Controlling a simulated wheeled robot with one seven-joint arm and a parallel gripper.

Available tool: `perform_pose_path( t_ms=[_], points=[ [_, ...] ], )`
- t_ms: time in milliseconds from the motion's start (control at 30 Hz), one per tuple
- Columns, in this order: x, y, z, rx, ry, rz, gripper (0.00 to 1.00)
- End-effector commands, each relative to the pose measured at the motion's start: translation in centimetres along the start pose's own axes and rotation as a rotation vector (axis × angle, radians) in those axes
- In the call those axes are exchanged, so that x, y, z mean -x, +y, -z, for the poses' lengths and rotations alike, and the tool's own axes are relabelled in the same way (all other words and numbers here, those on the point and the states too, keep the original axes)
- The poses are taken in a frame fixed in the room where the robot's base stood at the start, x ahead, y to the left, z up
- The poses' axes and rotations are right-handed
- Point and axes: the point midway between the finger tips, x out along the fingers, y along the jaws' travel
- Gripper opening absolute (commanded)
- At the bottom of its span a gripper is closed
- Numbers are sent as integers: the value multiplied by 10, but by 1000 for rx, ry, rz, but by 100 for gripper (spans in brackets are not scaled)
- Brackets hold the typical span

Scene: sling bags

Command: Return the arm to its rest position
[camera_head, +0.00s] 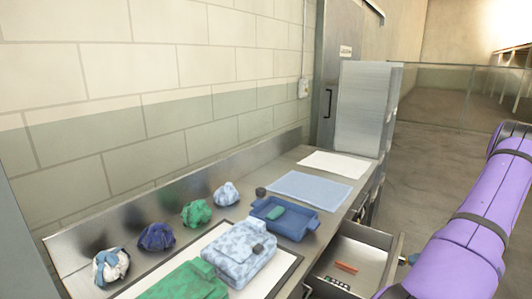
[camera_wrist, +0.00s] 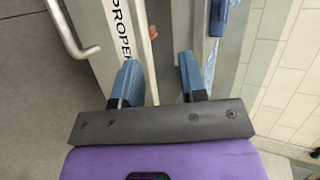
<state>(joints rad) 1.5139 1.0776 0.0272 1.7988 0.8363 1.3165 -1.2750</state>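My purple arm runs down the right side of the head view. In the wrist view my gripper (camera_wrist: 158,75) has its two blue fingers spread apart, with no object held between them. It is over the counter's drawer side, near a panel with printed letters (camera_wrist: 117,30). In the head view my gripper is mostly hidden behind my arm; a small blue bit by the drawer's right edge may be a fingertip.
An open drawer (camera_head: 384,239) holds an orange item (camera_head: 346,267). Floor (camera_head: 430,160) is clear beyond.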

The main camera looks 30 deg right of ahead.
Motion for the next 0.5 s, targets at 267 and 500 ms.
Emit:
perform_pose_path(
  t_ms=[267, 500],
  points=[
    [-34, -121, 16, 61, -189, -190, 39],
    [-70, -217, 5, 128, -306, -360, 39]
  ],
)
